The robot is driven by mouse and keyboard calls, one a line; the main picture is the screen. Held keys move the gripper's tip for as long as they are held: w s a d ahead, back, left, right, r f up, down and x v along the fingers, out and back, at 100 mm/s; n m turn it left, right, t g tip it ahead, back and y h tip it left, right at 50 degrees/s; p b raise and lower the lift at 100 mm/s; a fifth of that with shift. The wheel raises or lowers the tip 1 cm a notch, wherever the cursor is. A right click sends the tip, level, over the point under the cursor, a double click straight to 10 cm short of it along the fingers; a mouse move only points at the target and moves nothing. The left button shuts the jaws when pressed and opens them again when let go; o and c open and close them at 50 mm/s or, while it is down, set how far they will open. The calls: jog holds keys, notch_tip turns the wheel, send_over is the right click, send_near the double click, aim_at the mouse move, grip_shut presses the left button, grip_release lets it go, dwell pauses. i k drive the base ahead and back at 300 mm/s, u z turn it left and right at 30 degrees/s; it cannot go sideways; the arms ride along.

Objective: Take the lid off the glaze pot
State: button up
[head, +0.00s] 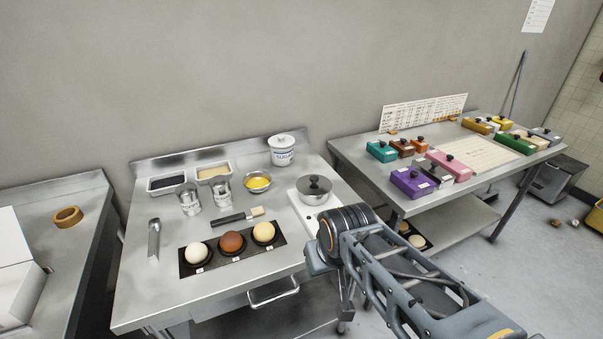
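A metal pot (314,196), which I take to be the glaze pot, stands on a white slab at the right side of the middle steel table. Its lid (316,184) is on, with a black knob on top. My gripper (322,256) is at the end of my arm, in front of and below the pot in the picture, near the table's right front corner. It appears apart from the pot. The arm's own round joint hides most of the gripper, so I cannot see its fingers clearly or anything between them.
The right table (362,172) carries several coloured knobbed blocks. A tape ring (67,216) lies left.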

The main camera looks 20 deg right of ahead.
aim_at(312, 186)
jog(key=k, duration=0.5)
jog(key=z, duration=1)
jog(key=i, duration=1)
jog(key=u, duration=1.6)
